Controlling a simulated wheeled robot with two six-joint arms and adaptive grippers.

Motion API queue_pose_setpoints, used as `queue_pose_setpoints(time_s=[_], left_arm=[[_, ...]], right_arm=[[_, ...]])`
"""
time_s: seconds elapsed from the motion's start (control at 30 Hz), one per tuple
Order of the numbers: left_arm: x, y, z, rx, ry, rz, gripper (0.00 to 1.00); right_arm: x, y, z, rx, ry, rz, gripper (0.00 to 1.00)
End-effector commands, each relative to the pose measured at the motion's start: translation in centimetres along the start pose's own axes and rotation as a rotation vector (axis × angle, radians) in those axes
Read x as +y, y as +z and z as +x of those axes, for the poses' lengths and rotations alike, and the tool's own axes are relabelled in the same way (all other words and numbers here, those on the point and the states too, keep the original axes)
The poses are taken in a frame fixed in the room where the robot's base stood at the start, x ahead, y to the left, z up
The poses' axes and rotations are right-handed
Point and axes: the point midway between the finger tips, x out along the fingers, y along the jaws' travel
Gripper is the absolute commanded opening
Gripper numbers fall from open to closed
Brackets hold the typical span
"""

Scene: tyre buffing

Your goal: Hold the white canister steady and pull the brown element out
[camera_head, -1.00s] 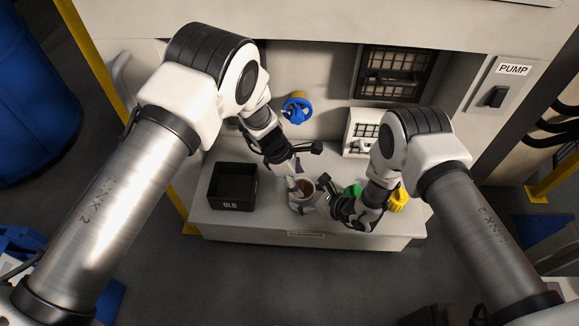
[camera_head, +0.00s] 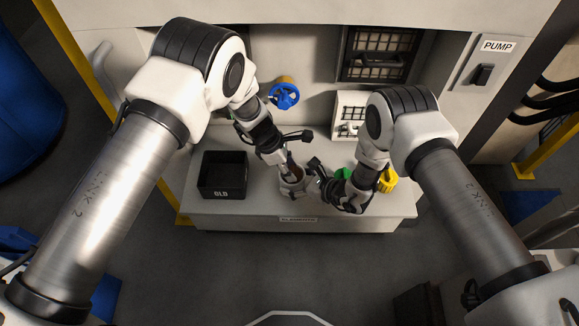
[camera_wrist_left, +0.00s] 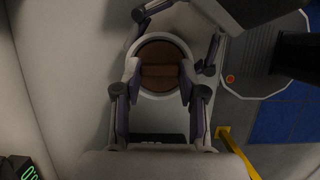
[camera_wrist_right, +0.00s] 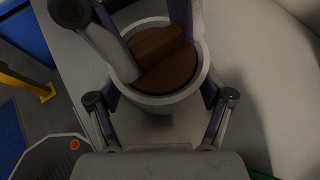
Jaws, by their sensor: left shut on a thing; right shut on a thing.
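The white canister (camera_head: 292,191) stands upright near the front of the bench. The round brown element (camera_wrist_left: 160,52) sits inside its rim, with a raised bar across its top; both also show in the right wrist view, the canister (camera_wrist_right: 168,105) and the element (camera_wrist_right: 172,68). My left gripper (camera_wrist_left: 157,76) reaches down from above, shut on the brown element's bar, its fingers at the bar's two ends. My right gripper (camera_wrist_right: 163,108) is shut on the canister from the side, one finger on each flank. The element's lower part is hidden inside the canister.
A black open bin (camera_head: 223,176) stands left on the bench. Green (camera_head: 343,174) and yellow (camera_head: 387,181) items stand right, partly behind my right arm. A blue valve wheel (camera_head: 285,96) and a white box (camera_head: 350,115) are behind. Bench is clear between bin and canister.

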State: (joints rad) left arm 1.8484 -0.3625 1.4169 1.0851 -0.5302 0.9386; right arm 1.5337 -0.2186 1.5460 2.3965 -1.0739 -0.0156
Motion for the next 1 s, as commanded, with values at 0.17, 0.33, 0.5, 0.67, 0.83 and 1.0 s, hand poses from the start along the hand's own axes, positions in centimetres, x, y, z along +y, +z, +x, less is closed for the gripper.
queue_pose_setpoints(time_s=[0.17, 0.33, 0.5, 0.67, 0.83, 1.0], left_arm=[[0.1, 0.2, -0.5, 0.0, 0.002, 0.001, 0.07], [0.0, 0.4, -0.9, 0.0, 0.001, 0.0, 0.07], [0.0, 0.5, -1.2, 0.0, 0.001, 0.0, 0.07], [0.1, 0.9, -2.2, 0.0, 0.002, 0.0, 0.07], [0.0, 1.4, -3.4, 0.0, 0.001, 0.0, 0.07], [0.1, 1.9, -4.5, 0.0, 0.002, 0.001, 0.07]], right_arm=[[0.0, -0.1, 0.0, 0.001, -0.001, 0.0, 0.38], [0.0, -0.1, 0.0, 0.002, 0.0, 0.0, 0.38], [0.0, -0.1, 0.0, 0.002, 0.0, 0.0, 0.38], [0.0, -0.1, 0.0, 0.002, 0.0, 0.001, 0.38], [0.0, -0.1, 0.0, 0.002, 0.0, 0.001, 0.38], [0.1, -0.1, 0.0, 0.003, 0.001, 0.001, 0.38]])
